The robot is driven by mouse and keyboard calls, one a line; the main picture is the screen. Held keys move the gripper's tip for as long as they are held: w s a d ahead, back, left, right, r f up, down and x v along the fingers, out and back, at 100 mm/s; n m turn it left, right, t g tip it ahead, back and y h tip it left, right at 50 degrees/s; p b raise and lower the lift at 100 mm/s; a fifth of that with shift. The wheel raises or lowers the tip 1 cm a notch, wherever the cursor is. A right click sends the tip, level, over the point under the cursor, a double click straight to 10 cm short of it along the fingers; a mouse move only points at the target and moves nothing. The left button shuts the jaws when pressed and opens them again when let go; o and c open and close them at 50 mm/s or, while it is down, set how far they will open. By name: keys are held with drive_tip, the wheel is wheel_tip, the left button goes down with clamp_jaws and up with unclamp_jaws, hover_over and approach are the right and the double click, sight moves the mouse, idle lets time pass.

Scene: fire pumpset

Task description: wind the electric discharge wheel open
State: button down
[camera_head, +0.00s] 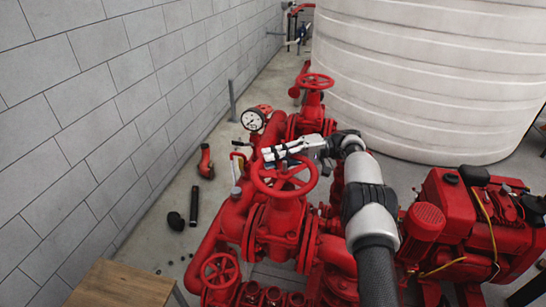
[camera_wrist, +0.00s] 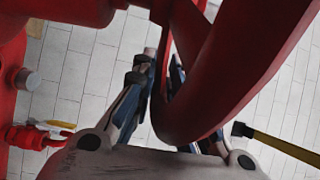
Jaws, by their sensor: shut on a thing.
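A red handwheel (camera_head: 261,183) sits on a red valve near the middle of the head view. My gripper (camera_head: 270,154) reaches it from the right and is shut on the far part of its rim. In the wrist view the red rim (camera_wrist: 205,115) fills the middle and right and passes between the fingers of my gripper (camera_wrist: 165,105). The fingertips are partly hidden behind the rim. Which pump this wheel serves cannot be read from the pictures.
Another red handwheel (camera_head: 314,80) stands farther back, and a smaller one (camera_head: 221,270) at the front left. A gauge (camera_head: 252,120) stands close to my gripper. A block wall (camera_head: 90,130) runs along the left, a white tank (camera_head: 430,80) behind, a red engine (camera_head: 465,220) at right.

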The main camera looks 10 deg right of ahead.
drive_tip(key=c, duration=1.6)
unclamp_jaws()
drive_tip(key=shift+f+b, duration=0.1)
drive_tip(key=shift+b, duration=0.6)
